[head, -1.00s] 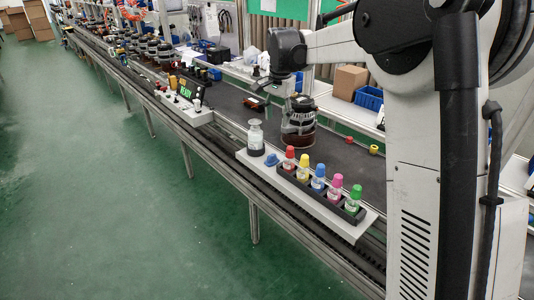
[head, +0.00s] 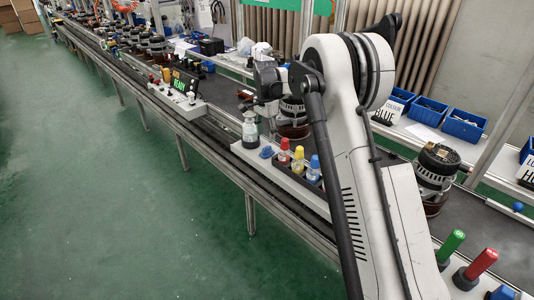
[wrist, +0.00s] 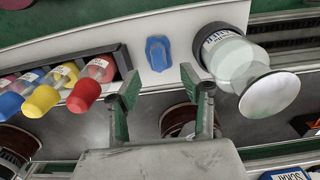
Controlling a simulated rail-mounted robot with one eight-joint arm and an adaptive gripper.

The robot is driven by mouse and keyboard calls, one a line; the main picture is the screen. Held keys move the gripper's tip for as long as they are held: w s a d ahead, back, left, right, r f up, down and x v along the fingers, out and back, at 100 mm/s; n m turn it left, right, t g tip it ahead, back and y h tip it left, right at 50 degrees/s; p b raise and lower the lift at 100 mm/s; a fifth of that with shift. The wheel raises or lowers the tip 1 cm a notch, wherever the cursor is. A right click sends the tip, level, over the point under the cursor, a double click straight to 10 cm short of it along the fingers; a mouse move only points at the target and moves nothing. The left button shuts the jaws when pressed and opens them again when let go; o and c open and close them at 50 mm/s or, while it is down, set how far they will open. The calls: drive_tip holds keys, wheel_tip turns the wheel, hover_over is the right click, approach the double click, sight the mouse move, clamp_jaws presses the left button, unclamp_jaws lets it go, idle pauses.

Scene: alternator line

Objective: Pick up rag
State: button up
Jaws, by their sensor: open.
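The rag (head: 266,152) is a small blue folded piece on the white ledge, between the clear jar and the red-capped bottle. It also shows in the wrist view (wrist: 158,53), at the upper middle. My gripper (wrist: 158,80) is open and empty, its green-padded fingers spread to either side of the rag in the picture. The fingertips look short of the rag, with no contact visible. In the head view my fingers are hard to make out behind the arm.
The clear jar (wrist: 247,65) stands close right of the rag in the wrist view. The red-capped bottle (wrist: 94,82) and other bottles sit in a dark rack (wrist: 122,62) on the left. An alternator (head: 292,118) stands behind, on the conveyor.

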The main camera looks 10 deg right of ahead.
sight(267, 147)
drive_tip(key=shift+d+f, duration=0.15)
drive_tip(key=shift+f, duration=1.65)
drive_tip(key=shift+d+f, duration=0.1)
drive_tip(key=shift+f, duration=1.7)
drive_tip(key=c, duration=1)
